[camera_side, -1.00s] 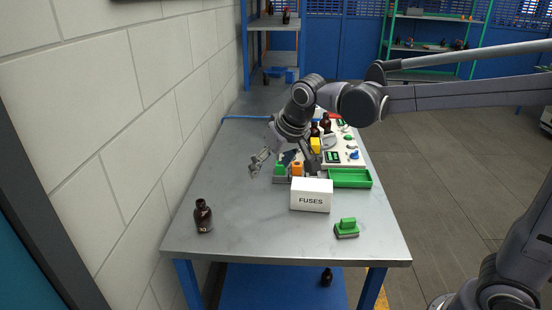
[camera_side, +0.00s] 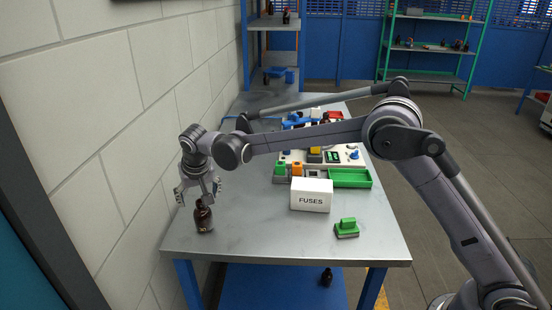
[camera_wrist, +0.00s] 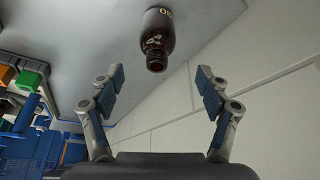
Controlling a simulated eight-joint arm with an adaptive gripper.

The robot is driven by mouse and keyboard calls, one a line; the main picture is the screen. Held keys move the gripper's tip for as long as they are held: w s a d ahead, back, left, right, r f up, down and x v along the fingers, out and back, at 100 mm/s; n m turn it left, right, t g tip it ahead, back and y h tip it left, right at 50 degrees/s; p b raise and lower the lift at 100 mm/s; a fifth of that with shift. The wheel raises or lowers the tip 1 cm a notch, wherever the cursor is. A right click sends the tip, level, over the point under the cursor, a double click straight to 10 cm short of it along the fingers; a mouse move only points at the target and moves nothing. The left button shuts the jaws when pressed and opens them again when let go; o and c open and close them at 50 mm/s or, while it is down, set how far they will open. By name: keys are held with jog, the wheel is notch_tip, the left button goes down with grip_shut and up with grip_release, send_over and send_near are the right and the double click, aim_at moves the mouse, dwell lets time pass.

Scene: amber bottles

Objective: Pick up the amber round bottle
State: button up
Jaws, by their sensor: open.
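The amber round bottle (camera_side: 203,219) stands upright on the metal table near its front left corner. It is dark brown with a short neck and a marking low on its body. My gripper (camera_side: 198,198) is above the bottle, at about the height of its neck in the side view, with its fingers spread. In the wrist view the bottle (camera_wrist: 158,40) appears at the top centre, beyond the open fingertips of my gripper (camera_wrist: 158,84) and roughly centred between them. The gripper holds nothing.
A white FUSES box (camera_side: 311,195) and a green-topped block (camera_side: 347,228) stand to the right. A green tray (camera_side: 350,178) and a control panel (camera_side: 335,155) lie behind. The block wall (camera_side: 90,130) is close on the left. Another dark bottle (camera_side: 326,277) is on the lower shelf.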

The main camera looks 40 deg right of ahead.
aim_at(201, 210)
jog(key=shift+d+x, duration=0.15)
jog(key=shift+x, duration=2.2)
jog(key=shift+d+x, duration=0.1)
jog(key=shift+x, duration=2.2)
jog(key=shift+w, duration=0.15)
jog(key=c, duration=1.3)
